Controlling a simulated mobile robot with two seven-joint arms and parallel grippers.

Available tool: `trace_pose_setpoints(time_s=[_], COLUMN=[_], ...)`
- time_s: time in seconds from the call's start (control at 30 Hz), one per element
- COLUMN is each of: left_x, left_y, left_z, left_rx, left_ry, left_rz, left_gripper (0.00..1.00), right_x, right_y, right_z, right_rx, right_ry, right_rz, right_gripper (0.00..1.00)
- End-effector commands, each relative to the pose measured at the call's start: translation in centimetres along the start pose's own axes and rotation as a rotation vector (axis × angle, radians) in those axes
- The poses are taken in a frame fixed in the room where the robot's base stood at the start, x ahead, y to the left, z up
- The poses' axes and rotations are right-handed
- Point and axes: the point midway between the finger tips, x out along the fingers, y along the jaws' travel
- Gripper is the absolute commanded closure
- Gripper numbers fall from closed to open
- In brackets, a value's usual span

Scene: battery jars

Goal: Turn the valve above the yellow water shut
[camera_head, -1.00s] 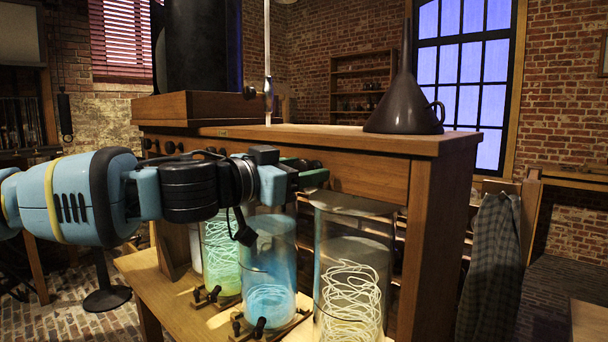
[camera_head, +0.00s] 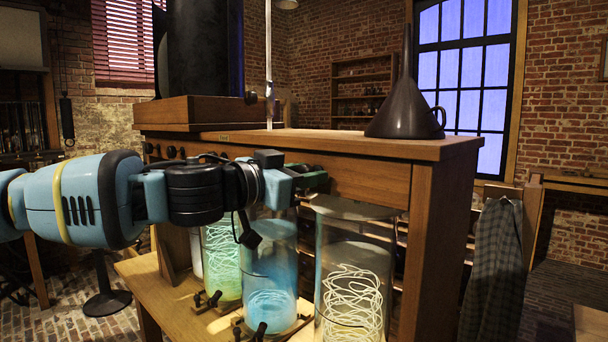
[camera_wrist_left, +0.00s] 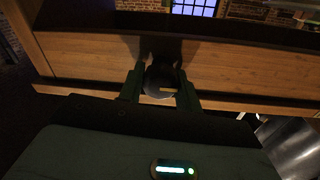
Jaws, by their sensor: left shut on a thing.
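My left gripper (camera_head: 314,181) reaches in from the left to the wooden front of the cabinet, above the jars. In the left wrist view its two fingers (camera_wrist_left: 160,92) are shut on a round dark knob (camera_wrist_left: 158,80) with a small yellow mark. The left jar (camera_head: 222,262) holds yellow-green liquid and pale coils. The middle jar (camera_head: 270,262) looks blue. The right jar (camera_head: 352,285) looks greyish and clear, with pale coils. The gripper is at the height of the jar tops, between the middle and right jars. My wrist hides part of the cabinet front.
Several dark knobs (camera_head: 171,151) line the cabinet front at left. A dark funnel (camera_head: 403,112) stands on the cabinet top (camera_head: 345,141). Small dark taps (camera_head: 207,299) sit low before the jars, on a wooden shelf (camera_head: 150,283). A checked cloth (camera_head: 491,265) hangs at right.

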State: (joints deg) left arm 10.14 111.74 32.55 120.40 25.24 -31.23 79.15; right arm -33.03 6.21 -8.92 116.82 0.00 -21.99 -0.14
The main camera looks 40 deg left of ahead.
Motion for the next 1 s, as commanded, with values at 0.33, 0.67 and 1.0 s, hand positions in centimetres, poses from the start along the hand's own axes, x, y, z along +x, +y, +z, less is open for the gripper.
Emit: trace_pose_setpoints(time_s=[0.33, 0.67, 1.0], left_x=[0.0, 0.0, 0.0], left_y=[0.1, 0.1, 0.2], left_z=[-0.1, 0.0, 0.0], left_rx=[0.184, 0.491, 0.815], left_ry=[-0.013, -0.037, -0.060], left_rz=[0.002, 0.006, 0.010], left_gripper=[0.89, 0.89, 0.89], right_x=[-0.1, -0.2, -0.4], right_y=[0.0, 0.0, 0.0], right_z=[-0.1, -0.6, -0.9], right_rx=[0.000, -0.002, -0.003], right_ry=[0.001, 0.009, 0.014], right_rz=[0.000, 0.001, 0.001], right_gripper=[0.46, 0.46, 0.46])
